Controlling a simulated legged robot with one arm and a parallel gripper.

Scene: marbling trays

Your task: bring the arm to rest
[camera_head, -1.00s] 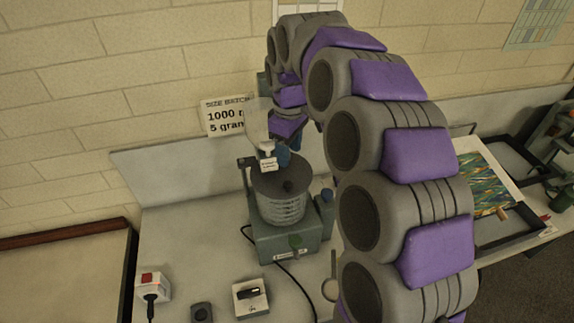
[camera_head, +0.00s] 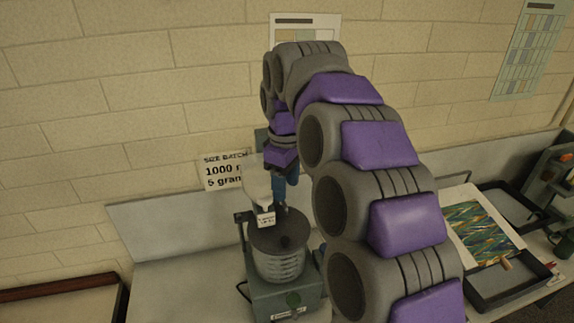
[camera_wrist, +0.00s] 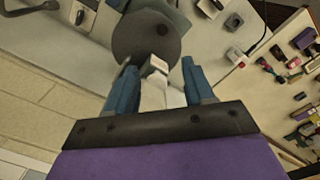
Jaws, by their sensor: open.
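My gripper (camera_head: 285,190) has blue fingers and hangs at the end of my purple and grey arm, above the green-grey machine (camera_head: 262,297). In the wrist view its two fingers stand apart, and the gripper (camera_wrist: 158,78) is open. A pale scoop-like container (camera_head: 257,180) with a white label (camera_head: 265,219) is just left of the fingers in the head view. In the wrist view the white label (camera_wrist: 156,65) shows in line with the gap between the fingers; I cannot tell whether anything touches. The dark round lid (camera_head: 278,236) of the machine lies below.
A white wall sign (camera_head: 226,171) and a low pale backboard (camera_head: 165,240) are behind. A marbled sheet (camera_head: 478,234) and dark trays (camera_head: 506,284) are at the right. Small tools (camera_wrist: 292,70) lie at the right of the wrist view. Bare bench shows left of the machine.

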